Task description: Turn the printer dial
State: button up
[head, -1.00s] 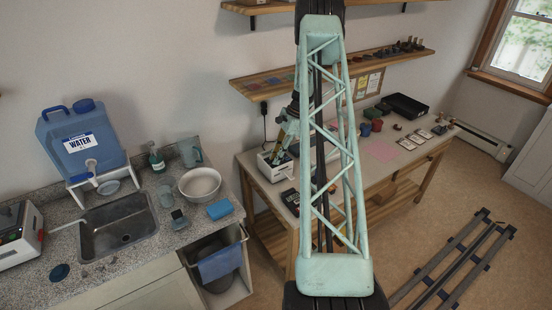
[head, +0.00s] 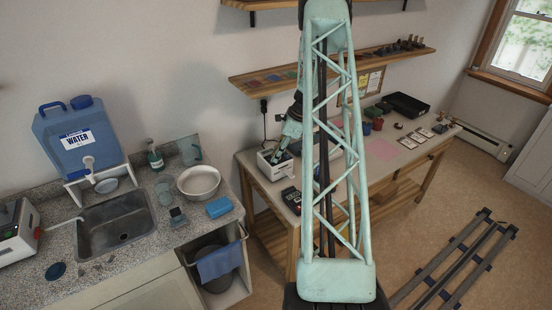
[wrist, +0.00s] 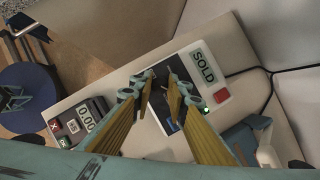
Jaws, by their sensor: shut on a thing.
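The white printer (head: 270,167) stands at the left end of the wooden table against the wall. In the wrist view the printer (wrist: 193,68) carries a label reading SOLD, a red button and a small green light. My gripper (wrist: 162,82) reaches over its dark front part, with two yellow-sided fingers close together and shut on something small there. That is most likely the dial, but the fingertips hide it and I cannot see its angle. In the head view my gripper (head: 276,158) is at the printer, partly hidden.
A dark card terminal (wrist: 82,125) reading 0.00 lies beside the printer; it also shows in the head view (head: 291,198). A cable runs from the printer to the wall. Cups, a pink sheet (head: 383,149) and a black tray (head: 407,103) are further right. A shelf hangs above.

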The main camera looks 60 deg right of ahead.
jog(key=m+h+b, duration=0.1)
jog(key=m, duration=0.2)
jog(key=shift+a+m+t, duration=0.15)
jog(key=shift+m+t, duration=0.15)
jog(key=shift+m, duration=0.1)
jog(key=shift+m+h+b, duration=0.6)
jog(key=shift+m+h, duration=0.2)
jog(key=shift+m, duration=0.9)
jog(key=o, duration=0.8)
jog(key=shift+o, duration=0.2)
jog(key=v, duration=1.2)
jog(key=shift+s, duration=0.1)
